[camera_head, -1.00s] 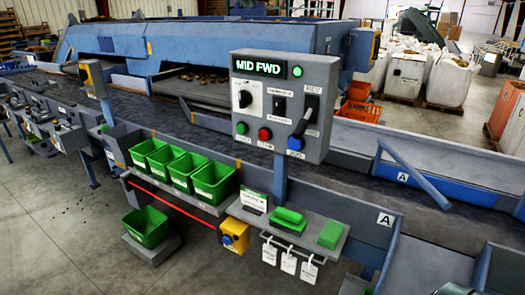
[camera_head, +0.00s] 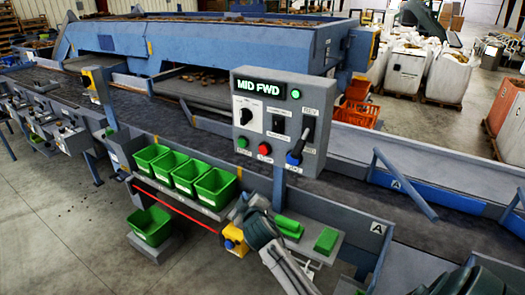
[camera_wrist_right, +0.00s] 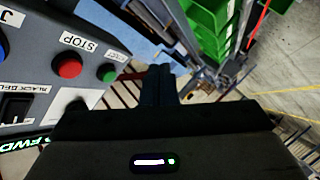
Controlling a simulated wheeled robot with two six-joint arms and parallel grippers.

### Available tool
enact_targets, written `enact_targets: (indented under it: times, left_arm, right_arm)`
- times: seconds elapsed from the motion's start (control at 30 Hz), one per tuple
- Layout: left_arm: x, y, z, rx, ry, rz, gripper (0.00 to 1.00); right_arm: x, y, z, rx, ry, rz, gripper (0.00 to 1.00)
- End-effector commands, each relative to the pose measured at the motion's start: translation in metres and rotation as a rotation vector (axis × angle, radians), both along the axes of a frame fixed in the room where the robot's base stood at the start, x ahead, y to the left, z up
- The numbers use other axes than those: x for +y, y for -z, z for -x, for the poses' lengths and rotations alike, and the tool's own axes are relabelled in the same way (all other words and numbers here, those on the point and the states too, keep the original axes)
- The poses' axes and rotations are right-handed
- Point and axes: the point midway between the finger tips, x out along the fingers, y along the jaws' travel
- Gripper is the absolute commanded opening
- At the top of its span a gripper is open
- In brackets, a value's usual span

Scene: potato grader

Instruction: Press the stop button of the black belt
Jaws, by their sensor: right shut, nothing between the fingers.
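The grey control panel (camera_head: 253,138) stands on a post beside the dark belt (camera_head: 150,110), and its display reads MID FWD. The red stop button (camera_head: 265,148) is on its lower row, right of the green start button (camera_head: 242,142). My right gripper (camera_head: 243,203) is shut and empty, below and in front of the panel, apart from it. In the right wrist view, the closed fingers (camera_wrist_right: 158,76) point past the panel. The red button (camera_wrist_right: 68,65), labelled STOP, and the green button (camera_wrist_right: 107,73) are left of them. My left gripper is not in view.
Several green bins (camera_head: 215,188) sit left of my right gripper. A yellow box (camera_head: 232,238) and green blocks (camera_head: 326,241) are by the shelf beneath it.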

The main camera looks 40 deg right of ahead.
Motion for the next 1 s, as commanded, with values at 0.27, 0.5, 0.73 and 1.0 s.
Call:
enact_targets:
  times: [0.27, 0.5, 0.73, 1.0]
  left_arm:
    - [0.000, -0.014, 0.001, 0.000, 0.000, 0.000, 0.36]
    - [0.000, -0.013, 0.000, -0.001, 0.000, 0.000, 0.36]
    - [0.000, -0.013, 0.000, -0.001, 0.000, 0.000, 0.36]
    - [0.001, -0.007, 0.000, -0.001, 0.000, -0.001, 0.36]
  right_arm:
    - [-0.004, -0.092, -0.011, -0.126, 0.007, 0.091, 0.00]
    - [-0.004, -0.097, -0.012, -0.134, 0.008, 0.098, 0.00]
    - [-0.006, -0.097, -0.012, -0.134, 0.008, 0.099, 0.00]
    - [-0.032, -0.096, -0.023, -0.133, 0.009, 0.102, 0.00]
